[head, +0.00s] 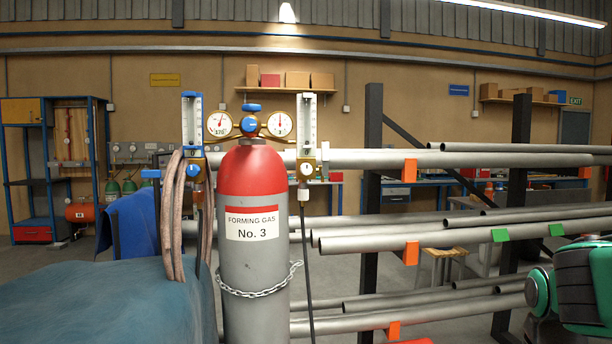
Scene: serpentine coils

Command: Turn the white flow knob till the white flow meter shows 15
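The white flow meter (307,122) is an upright clear tube with a white frame, on the right of the regulator above the gas cylinder. Its scale and float are too small to read. The white flow knob (307,167) is a small round knob on the brass body at the foot of this meter. A blue-framed flow meter (192,122) stands on the left of the regulator, with blue fittings at its foot. My gripper is not in view. Only a green and black part of my arm shows at the lower right edge, well apart from the knob.
The grey, red-topped cylinder (253,270) has a chain around it. Two round gauges (280,124) flank the blue regulator knob. A black hose (307,260) hangs below the white meter. Pipe racks (420,237) stand behind and right. A blue-green covered shape (110,300) fills the lower left.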

